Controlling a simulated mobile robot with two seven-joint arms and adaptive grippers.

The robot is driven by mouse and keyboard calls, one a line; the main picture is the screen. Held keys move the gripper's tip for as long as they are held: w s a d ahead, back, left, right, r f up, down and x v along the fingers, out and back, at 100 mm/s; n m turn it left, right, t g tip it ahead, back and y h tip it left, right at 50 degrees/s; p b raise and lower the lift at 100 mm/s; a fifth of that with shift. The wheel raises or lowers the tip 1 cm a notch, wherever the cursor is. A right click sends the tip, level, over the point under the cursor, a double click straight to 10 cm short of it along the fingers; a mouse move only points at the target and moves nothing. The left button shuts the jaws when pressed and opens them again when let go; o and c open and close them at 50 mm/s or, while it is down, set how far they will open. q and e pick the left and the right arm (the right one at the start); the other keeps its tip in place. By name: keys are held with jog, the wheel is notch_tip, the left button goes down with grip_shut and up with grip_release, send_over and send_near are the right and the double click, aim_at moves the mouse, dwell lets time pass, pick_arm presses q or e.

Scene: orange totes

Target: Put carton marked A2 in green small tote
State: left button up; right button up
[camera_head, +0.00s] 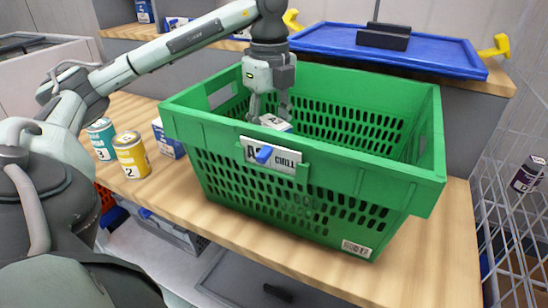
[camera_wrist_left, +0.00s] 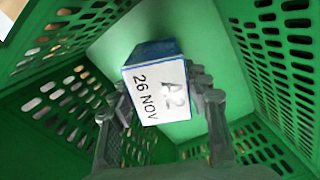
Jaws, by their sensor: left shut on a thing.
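The carton marked A2 (camera_wrist_left: 158,92) is blue and white, with "26 NOV" also on its face. My left gripper (camera_wrist_left: 163,105) is shut on it, one finger on each side. In the head view the carton (camera_head: 275,122) shows inside the green tote (camera_head: 310,170), below the left gripper (camera_head: 268,108) and partly hidden by the near rim. The wrist view shows the tote's green walls around the carton and its floor beyond it. I cannot tell whether the carton touches the floor. My right gripper is not in view.
Left of the tote on the wooden shelf stand a yellow can (camera_head: 131,155), a teal can (camera_head: 102,140) and another blue carton (camera_head: 167,140). A blue lidded tote (camera_head: 390,50) with yellow handles is behind.

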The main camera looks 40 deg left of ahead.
pick_arm(q)
jog(key=shift+f, duration=2.1)
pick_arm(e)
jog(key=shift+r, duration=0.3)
pick_arm(q)
jog(key=shift+f, duration=0.15)
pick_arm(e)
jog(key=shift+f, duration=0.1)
pick_arm(q)
jog(key=o, duration=1.1)
jog(key=shift+c, duration=0.2)
jog(key=o, duration=0.3)
jog(key=shift+o, duration=0.2)
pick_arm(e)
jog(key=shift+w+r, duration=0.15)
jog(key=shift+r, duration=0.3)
